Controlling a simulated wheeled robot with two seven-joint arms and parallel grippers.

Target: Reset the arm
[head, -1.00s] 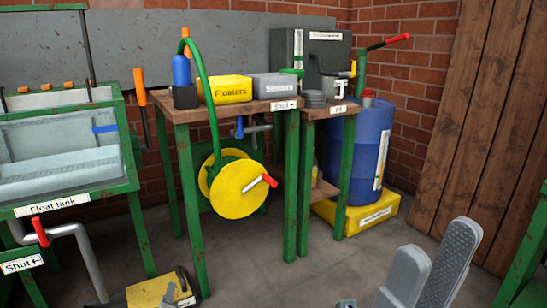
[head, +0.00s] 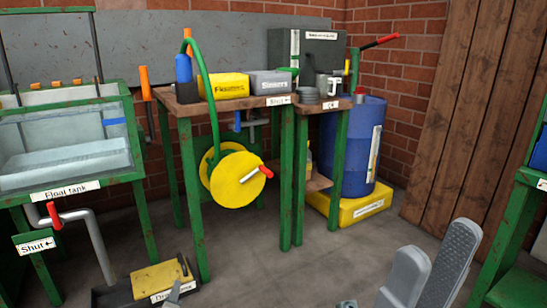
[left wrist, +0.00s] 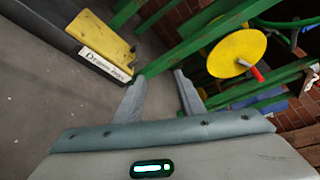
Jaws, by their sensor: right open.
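My left gripper (left wrist: 158,74) is open in the left wrist view, its two grey fingers apart with nothing between them. In the head view only a grey tip of my left gripper (head: 173,291) shows at the bottom edge, in front of the drain tray (head: 110,297) with its yellow block (head: 158,277). The same yellow block shows at upper left in the left wrist view (left wrist: 98,33).
The float tank (head: 65,150) stands left, with a red-handled pipe (head: 75,216) below. A green-legged workbench (head: 190,107) carries a yellow Floaters box (head: 223,84), a grey Sinkers box (head: 268,82) and a hose reel (head: 238,180). A blue barrel (head: 350,150) stands behind. The middle floor is clear.

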